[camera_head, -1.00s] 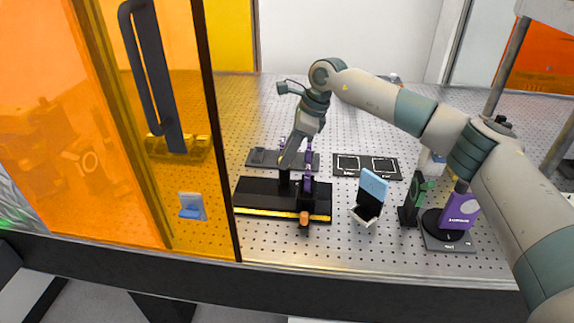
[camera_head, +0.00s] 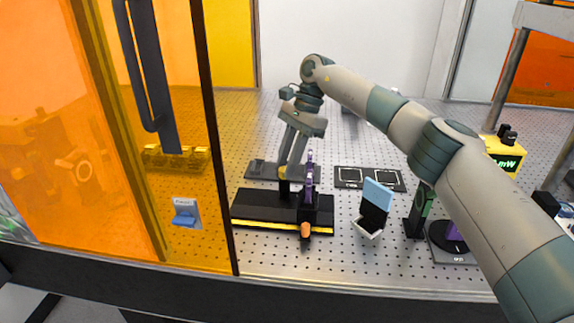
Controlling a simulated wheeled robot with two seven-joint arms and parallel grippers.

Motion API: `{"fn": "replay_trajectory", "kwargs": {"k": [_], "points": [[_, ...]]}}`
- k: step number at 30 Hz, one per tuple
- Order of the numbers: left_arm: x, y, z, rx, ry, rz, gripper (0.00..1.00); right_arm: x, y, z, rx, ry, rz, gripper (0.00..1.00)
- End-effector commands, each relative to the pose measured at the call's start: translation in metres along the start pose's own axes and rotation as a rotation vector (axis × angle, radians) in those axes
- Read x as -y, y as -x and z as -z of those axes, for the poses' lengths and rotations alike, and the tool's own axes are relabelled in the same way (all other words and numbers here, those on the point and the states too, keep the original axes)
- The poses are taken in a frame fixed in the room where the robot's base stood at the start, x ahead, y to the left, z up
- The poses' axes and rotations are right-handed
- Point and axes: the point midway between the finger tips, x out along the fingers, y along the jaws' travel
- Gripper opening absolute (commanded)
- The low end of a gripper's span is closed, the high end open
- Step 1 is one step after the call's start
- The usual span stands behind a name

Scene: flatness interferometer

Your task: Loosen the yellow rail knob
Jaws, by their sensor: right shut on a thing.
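The black rail (camera_head: 262,208), with a yellow stripe along its front, lies on the perforated table in the middle of the view. The small yellow rail knob (camera_head: 283,171) shows at the tips of my right gripper (camera_head: 289,167), by a black post behind the rail. My right gripper points down with its two fingers visible and is shut on the knob. The fingers partly hide the knob. A purple and black mount (camera_head: 308,187) stands just right of the fingers, with an orange knob (camera_head: 306,230) at the rail's front. My left gripper is not in view.
An orange transparent door (camera_head: 100,130) with a dark handle (camera_head: 150,80) stands at the left. Right of the rail are a blue-topped holder (camera_head: 377,194), a black and green stand (camera_head: 417,212) and a flat black plate (camera_head: 352,178) with white outlines. My right arm crosses the right side.

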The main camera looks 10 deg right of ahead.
Motion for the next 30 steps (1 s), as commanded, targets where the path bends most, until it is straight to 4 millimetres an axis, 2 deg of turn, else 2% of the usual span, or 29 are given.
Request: {"fn": "replay_trajectory", "kwargs": {"k": [13, 14, 16, 30], "points": [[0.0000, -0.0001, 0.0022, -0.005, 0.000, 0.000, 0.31, 0.0007, 0.0019, 0.0003, -0.001, 0.014, -0.002, 0.01], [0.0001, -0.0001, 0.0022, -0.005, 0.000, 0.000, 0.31, 0.0007, 0.0019, 0.0003, -0.001, 0.014, -0.002, 0.25], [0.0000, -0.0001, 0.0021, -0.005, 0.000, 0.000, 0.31, 0.0007, 0.0018, 0.0003, -0.001, 0.014, -0.002, 0.41], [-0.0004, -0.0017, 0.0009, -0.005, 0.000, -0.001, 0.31, 0.0008, 0.0055, 0.0004, -0.001, 0.013, -0.003, 0.41]]}}
